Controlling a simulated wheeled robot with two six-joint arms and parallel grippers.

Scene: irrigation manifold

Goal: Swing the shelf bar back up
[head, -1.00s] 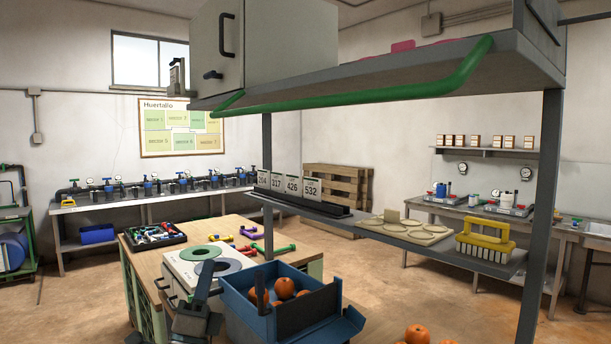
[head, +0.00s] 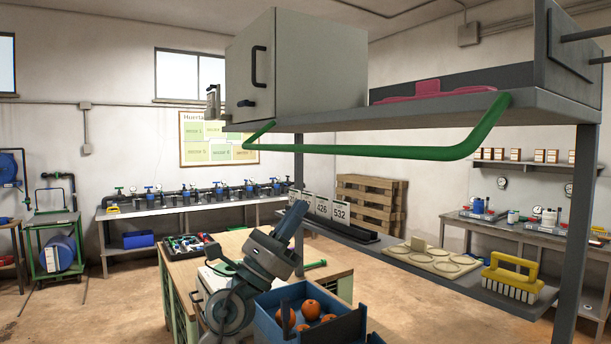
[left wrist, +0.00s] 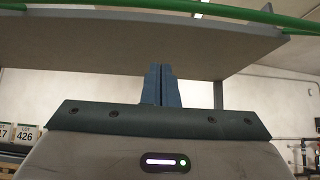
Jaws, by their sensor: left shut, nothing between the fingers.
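The green shelf bar (head: 375,150) hangs along the front of the upper shelf (head: 430,112), its long run below the shelf edge and its bent ends reaching up to it. In the left wrist view the bar (left wrist: 225,12) crosses the top of the picture, in front of and above the shelf board (left wrist: 150,45). My left gripper (head: 299,207) is raised, with its blue fingers pointing up, below the bar and apart from it. In the left wrist view its fingers (left wrist: 161,72) are together and empty. My right gripper is out of view.
A grey cabinet (head: 295,68) and a pink item (head: 440,88) stand on the upper shelf. The lower shelf (head: 385,252) holds number cards, a beige tray and a yellow brush (head: 512,275). A blue crate of oranges (head: 268,320) is close to my left arm. A post (head: 575,220) stands at right.

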